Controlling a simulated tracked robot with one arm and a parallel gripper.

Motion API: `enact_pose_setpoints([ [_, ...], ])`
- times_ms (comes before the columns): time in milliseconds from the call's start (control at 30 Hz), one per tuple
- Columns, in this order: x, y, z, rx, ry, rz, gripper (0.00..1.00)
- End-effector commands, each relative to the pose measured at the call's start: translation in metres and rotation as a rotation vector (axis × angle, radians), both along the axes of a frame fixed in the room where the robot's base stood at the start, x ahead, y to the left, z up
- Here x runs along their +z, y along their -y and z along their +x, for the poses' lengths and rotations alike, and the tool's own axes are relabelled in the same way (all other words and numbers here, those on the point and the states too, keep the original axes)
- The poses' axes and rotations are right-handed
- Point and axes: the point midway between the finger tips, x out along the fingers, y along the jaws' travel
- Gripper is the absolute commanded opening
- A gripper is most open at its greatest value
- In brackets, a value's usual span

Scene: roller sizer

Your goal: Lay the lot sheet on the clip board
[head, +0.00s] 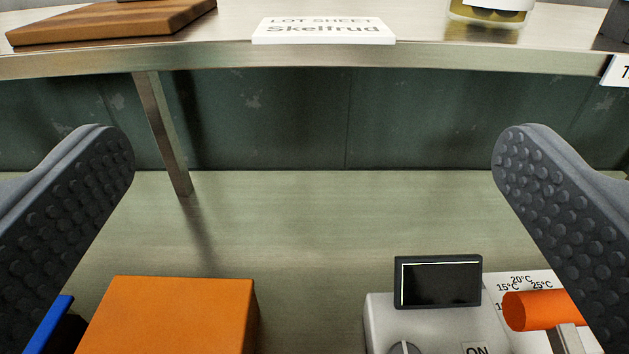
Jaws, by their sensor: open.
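The lot sheet (323,31) is a white sheet with "LOT SHEET Skelfrud" printed on it. It lies at the front edge of a metal table, top middle of the head view. A brown wooden board (110,24) lies on the same table to the left of the sheet, apart from it. It may be the clip board; its far part is cut off by the picture's top edge. My gripper (313,150) is wide open and empty. Its two grey studded fingers stand at the left and right, in front of and below the sheet in the picture.
The metal table (225,56) has a leg at the left. A jar (488,12) stands right of the sheet. Nearer are an orange block (170,312), a grey box with a dark screen (438,283) and an orange handle (540,311). A dark green wall is behind.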

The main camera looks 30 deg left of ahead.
Motion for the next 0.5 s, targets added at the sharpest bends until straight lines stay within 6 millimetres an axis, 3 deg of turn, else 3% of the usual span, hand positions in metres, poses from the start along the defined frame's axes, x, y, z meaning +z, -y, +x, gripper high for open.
enact_pose_setpoints([
  [367, 0.001, 0.003, -0.004, -0.002, 0.002, -0.003, 1.0],
  [500, 0.017, 0.005, 0.007, -0.045, 0.03, -0.056, 1.0],
])
